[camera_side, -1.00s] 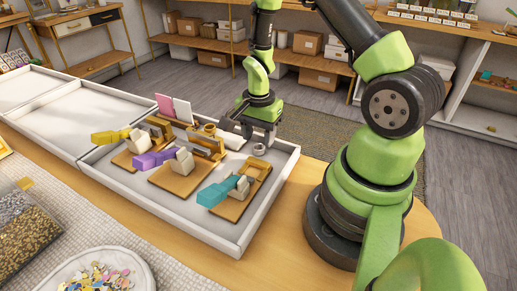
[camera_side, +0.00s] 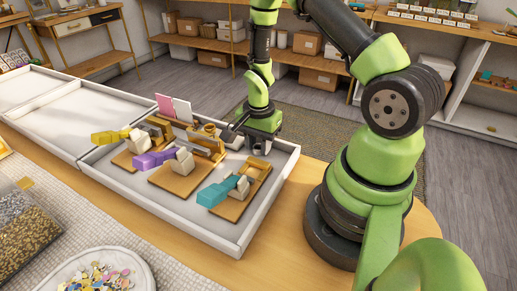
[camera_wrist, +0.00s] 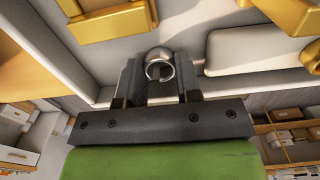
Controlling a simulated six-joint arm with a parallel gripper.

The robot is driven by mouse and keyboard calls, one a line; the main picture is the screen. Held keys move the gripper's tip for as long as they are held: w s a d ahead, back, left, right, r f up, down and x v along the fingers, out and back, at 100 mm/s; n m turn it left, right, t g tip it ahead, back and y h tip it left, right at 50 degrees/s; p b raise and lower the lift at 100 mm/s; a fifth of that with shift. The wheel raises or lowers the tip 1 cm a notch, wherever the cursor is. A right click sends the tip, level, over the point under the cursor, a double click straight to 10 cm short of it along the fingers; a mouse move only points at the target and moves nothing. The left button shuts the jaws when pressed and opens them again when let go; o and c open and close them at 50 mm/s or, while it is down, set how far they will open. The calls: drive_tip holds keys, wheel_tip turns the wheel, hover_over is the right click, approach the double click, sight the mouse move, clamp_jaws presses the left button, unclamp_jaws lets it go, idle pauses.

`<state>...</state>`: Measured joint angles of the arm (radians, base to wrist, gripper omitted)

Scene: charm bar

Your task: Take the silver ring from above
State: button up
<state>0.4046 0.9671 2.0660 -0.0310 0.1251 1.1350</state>
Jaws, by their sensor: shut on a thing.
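The silver ring (camera_wrist: 160,65) shows in the wrist view between the two fingertips of my gripper (camera_wrist: 159,76), with the jaws shut on it. The ring is hidden behind the fingers there. I cannot tell whether the ring still touches the tray floor.
Pink and white cards (camera_side: 173,107) stand at the back. A bowl of charms (camera_side: 98,275) is at the front.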

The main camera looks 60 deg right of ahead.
drive_tip(key=shift+r, duration=2.95)
drive_tip(key=shift+a, duration=0.1)
